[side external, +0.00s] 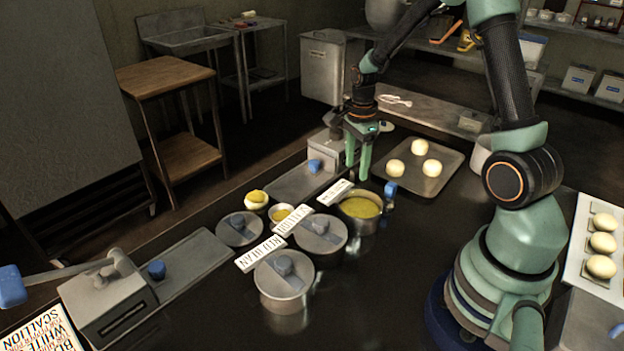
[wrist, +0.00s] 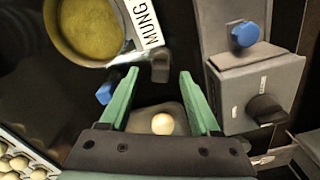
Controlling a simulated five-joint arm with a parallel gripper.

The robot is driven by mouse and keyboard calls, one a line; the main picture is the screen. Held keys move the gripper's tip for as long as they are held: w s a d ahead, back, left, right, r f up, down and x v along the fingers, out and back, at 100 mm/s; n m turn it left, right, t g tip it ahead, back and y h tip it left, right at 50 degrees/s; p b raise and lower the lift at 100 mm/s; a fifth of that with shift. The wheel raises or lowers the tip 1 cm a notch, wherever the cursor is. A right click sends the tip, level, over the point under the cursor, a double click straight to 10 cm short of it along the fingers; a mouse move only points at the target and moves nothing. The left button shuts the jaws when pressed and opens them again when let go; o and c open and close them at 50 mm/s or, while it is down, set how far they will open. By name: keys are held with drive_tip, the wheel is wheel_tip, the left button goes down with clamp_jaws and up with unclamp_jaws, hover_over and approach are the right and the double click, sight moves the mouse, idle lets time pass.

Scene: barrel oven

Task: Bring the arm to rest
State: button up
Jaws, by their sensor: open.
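My gripper (side external: 357,168) hangs fingers down above the dark worktop, between the open pot of yellow filling (side external: 360,205) and the grey metal box unit (side external: 325,148). Its two green fingers are apart with nothing between them. In the wrist view my gripper (wrist: 159,75) shows the same open fingers. The pot (wrist: 90,28) and a "MUNG" label (wrist: 146,24) lie at the upper left there.
A tray (side external: 447,161) with three dough balls (side external: 431,168) stands right of my gripper. Lidded pots (side external: 283,275) and white labels (side external: 260,254) stand nearer the camera. A white tray of dough balls (side external: 602,242) is at the far right. The front middle worktop is clear.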

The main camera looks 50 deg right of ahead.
wheel_tip(320, 180, up, 9)
drive_tip(key=s+a+r+n+t, duration=0.2)
drive_tip(key=s+a+r+n, duration=0.2)
drive_tip(key=a+n, duration=0.4)
drive_tip(key=s+a+r+n+t, duration=0.3)
drive_tip(key=a+n, duration=0.4)
drive_tip(key=n, duration=0.7)
wheel_tip(320, 180, up, 2)
drive_tip(key=shift+s+a+r+n+t, duration=0.3)
drive_tip(key=shift+s+a, duration=0.1)
drive_tip(key=shift+s, duration=0.3)
